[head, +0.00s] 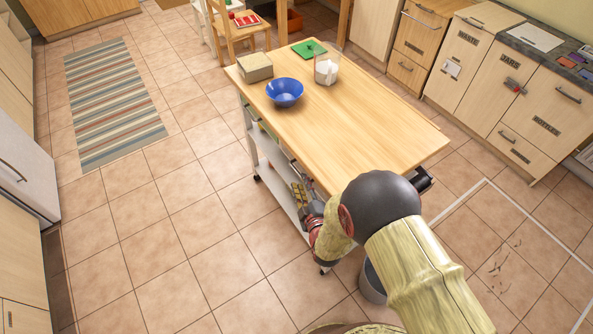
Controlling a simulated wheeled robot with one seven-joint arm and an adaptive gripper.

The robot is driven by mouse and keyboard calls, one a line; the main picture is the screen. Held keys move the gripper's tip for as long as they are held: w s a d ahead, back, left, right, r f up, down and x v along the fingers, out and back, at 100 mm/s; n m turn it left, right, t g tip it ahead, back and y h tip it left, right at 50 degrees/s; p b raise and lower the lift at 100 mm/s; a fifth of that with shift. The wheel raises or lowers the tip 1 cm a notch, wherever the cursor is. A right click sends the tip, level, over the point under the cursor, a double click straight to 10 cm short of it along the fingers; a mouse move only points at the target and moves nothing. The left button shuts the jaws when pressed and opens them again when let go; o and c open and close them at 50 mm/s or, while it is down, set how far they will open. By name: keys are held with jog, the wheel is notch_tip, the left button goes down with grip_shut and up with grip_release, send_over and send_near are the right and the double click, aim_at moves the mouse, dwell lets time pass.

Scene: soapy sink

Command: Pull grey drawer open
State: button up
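A wheeled island with a wooden top (345,115) stands in the middle. Under its top, on the long left side, a narrow grey drawer front (285,157) shows in part at a steep angle. I cannot make out how far it is open. My arm reaches over the island's near corner and down its left side. My gripper (298,190) is low beside that side, close to the right part of the grey front. Its fingers are small and partly hidden, so I cannot tell whether they touch a handle.
A blue bowl (285,92), a box-like container (255,67), a clear jar (327,69) and a green board (309,48) stand on the island. A grey bin (372,283) is on the floor below my arm. Tiled floor left of the island is clear up to the striped rug (112,100).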

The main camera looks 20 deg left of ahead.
aim_at(298, 173)
jog(key=b+x, duration=0.1)
jog(key=x, duration=0.5)
jog(key=shift+w+f, duration=0.1)
jog(key=shift+c, duration=1.2)
jog(key=c, duration=0.4)
grip_shut()
